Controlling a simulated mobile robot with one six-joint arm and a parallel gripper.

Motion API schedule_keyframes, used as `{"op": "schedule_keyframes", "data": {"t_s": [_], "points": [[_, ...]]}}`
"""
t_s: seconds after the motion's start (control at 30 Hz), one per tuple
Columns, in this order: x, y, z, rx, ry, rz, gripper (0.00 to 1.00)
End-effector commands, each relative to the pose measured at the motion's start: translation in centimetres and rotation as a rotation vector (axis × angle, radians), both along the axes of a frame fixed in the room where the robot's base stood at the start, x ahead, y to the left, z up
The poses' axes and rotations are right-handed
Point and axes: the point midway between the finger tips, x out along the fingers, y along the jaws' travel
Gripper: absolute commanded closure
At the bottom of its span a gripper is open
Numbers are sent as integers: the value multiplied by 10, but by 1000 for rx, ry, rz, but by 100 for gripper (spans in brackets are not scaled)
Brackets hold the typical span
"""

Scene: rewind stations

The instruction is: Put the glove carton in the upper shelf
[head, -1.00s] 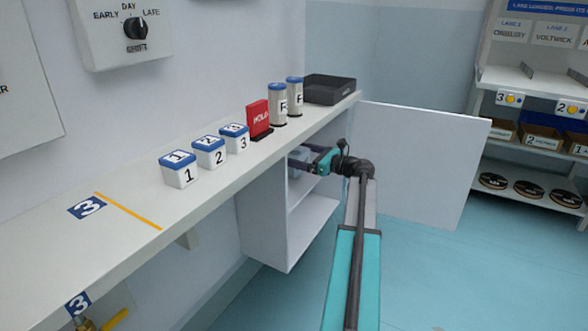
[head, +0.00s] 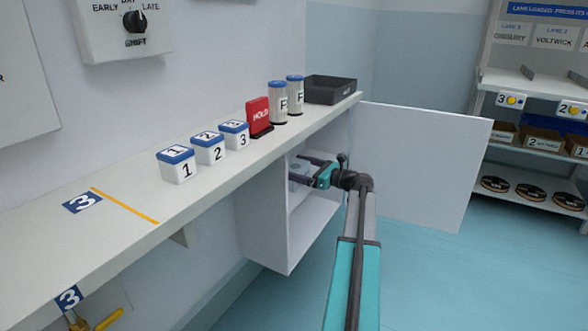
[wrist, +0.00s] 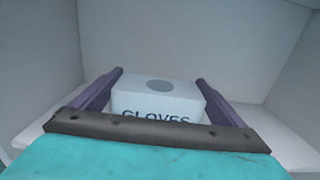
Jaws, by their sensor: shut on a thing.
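The glove carton (wrist: 158,98), a pale box with a grey oval on top and "GLOVES" on its side, sits between the two purple fingers of my gripper (wrist: 160,84). My gripper is shut on it. In the head view my gripper (head: 312,170) reaches into the upper part of the open white cabinet (head: 262,226) under the counter. The carton shows only in small part there. In the wrist view the upper shelf (wrist: 272,128) shows as a pale surface beside and behind the carton. I cannot tell whether the carton touches it.
The cabinet door (head: 425,165) stands open to the right of my arm. The counter (head: 130,215) above holds numbered tubs (head: 208,148), a red HOLD sign (head: 258,115), two filters (head: 287,97) and a dark tray (head: 330,89). Cabinet walls are close around my gripper.

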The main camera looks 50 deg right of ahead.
Motion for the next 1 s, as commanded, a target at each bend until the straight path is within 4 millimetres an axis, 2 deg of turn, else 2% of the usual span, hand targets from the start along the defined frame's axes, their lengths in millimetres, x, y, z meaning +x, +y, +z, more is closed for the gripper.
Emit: {"op": "schedule_keyframes", "data": {"t_s": [0.03,0.07,0.1,0.53,0.77,1.0], "points": [[0,0,0,0,-1,0,34],[0,0,-1,0,0,0,5],[0,0,-1,0,0,0,0],[-3,-1,2,1,0,-2,0],[-26,-7,4,2,0,-3,0],[-62,-16,5,1,0,-5,0]]}}
